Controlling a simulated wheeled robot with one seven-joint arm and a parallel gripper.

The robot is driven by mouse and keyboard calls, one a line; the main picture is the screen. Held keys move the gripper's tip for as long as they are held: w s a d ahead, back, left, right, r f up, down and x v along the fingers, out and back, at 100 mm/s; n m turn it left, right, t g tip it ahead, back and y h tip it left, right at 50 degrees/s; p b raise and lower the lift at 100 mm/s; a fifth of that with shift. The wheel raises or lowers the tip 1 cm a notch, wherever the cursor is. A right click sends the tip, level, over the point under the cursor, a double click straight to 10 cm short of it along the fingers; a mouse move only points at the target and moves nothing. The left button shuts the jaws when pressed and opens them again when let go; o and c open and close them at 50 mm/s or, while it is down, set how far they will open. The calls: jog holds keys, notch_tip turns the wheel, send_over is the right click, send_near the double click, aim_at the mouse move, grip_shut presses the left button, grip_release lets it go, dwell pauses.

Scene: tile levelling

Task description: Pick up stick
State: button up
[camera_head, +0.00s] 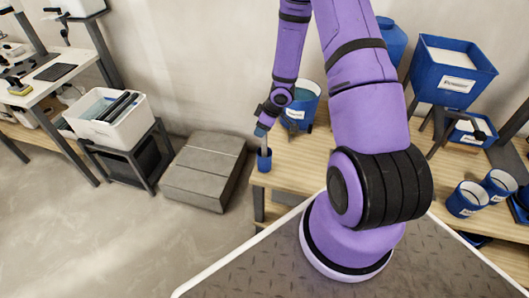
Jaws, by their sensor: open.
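A thin greyish stick (264,143) stands nearly upright in a small blue cup (264,160) at the left end of the wooden bench. My gripper (262,129) is at the top of the stick, above the cup, and is open. The fingers are small here; I cannot tell whether they touch the stick or surround it. The lower part of the stick is hidden inside the cup.
The wooden bench (300,168) also holds a blue labelled bucket (303,103) close beside my wrist. Blue cups (466,199) and a large blue bin (452,72) stand to the right. Grey slabs (203,170) lie stacked on the floor left of the bench.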

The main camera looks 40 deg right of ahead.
jog(key=shift+c, duration=0.5)
grip_shut()
